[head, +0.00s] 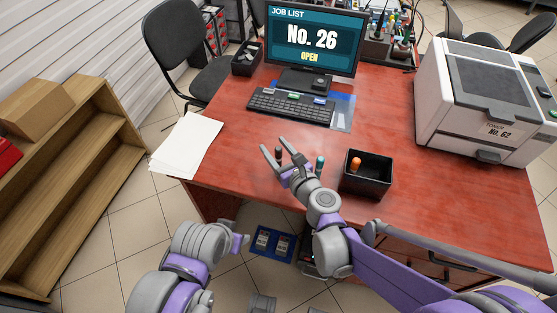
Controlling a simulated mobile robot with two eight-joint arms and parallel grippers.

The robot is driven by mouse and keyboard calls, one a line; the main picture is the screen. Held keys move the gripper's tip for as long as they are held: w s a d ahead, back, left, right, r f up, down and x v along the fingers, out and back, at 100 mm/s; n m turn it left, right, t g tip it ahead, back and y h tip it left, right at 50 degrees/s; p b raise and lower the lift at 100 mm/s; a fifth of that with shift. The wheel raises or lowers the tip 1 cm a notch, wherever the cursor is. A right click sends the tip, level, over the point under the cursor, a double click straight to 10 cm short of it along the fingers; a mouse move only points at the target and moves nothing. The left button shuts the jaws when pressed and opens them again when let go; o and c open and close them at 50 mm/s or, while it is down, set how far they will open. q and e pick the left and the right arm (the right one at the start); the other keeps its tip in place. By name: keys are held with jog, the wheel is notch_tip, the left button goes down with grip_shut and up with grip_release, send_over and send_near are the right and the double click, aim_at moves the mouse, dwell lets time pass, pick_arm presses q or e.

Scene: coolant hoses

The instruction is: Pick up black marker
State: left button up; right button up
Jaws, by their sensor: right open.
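A dark, upright marker (278,154), which looks like the black one, stands on the red-brown desk (400,130). My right gripper (273,145) is open over the desk, with its fingers pointing away from me. The dark marker shows between or just behind the two fingers; I cannot tell which. A teal-topped marker (320,165) stands just right of the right gripper. An orange marker (355,164) stands in a black open box (367,184). My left gripper (240,240) is low in front of the desk, off the desktop, and its jaws are unclear.
A keyboard (291,106) and monitor (314,42) stand behind the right gripper. White papers (187,144) lie at the desk's left edge. A large printer (488,100) stands at the right. A wooden shelf (75,165) is at the left. The desk between box and printer is clear.

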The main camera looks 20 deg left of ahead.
jog(key=shift+x, duration=0.85)
grip_shut()
notch_tip(320, 180, up, 10)
jog(key=p, duration=0.2)
